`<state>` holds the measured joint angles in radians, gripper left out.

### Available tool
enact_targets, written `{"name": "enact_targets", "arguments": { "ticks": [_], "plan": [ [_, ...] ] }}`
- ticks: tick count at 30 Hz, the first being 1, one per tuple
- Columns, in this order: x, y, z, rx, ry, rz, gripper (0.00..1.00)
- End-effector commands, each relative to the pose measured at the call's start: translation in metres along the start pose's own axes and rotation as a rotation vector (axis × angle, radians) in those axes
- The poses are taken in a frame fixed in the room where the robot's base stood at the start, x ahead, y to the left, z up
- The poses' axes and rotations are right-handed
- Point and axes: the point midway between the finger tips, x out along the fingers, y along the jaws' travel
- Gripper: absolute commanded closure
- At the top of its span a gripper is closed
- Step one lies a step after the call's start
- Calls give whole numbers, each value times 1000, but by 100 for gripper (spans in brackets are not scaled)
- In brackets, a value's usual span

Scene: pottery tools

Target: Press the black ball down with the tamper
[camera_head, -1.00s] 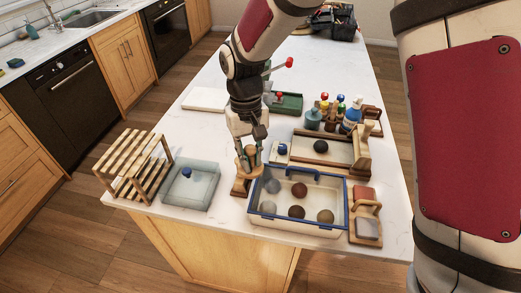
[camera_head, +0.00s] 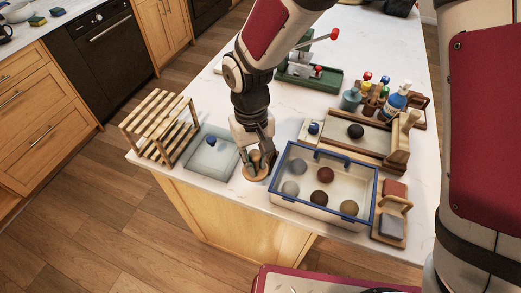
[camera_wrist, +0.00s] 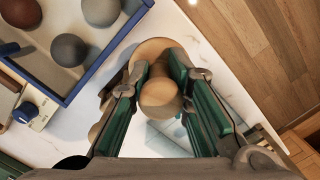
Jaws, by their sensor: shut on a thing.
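The wooden tamper (camera_head: 257,173) has a round knob and a wider disc-like base. My gripper (camera_head: 260,158) points down and is shut on the tamper's knob, left of the blue-rimmed bin. In the wrist view the knob (camera_wrist: 160,97) sits between the two green-padded fingers, with the round base (camera_wrist: 152,48) beyond it. I cannot tell whether the base touches the counter. The black ball (camera_head: 355,130) lies in a shallow wooden tray (camera_head: 330,134), to the right of and farther back than my gripper.
A glass-like box (camera_head: 211,154) and slatted rack (camera_head: 158,124) are at left. Bottles (camera_head: 395,100) stand behind the tray. Sponge holder (camera_head: 391,228) stands at right.

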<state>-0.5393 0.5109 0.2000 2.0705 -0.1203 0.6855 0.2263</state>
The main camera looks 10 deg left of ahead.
Motion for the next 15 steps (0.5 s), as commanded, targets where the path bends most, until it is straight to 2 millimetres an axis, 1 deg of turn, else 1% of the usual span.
{"name": "enact_targets", "arguments": {
  "ticks": [9, 15],
  "plan": [
    [34, 2, -5, 0, -2, 0, 100],
    [50, 1, -7, -1, -2, 0, 100]
  ]
}}
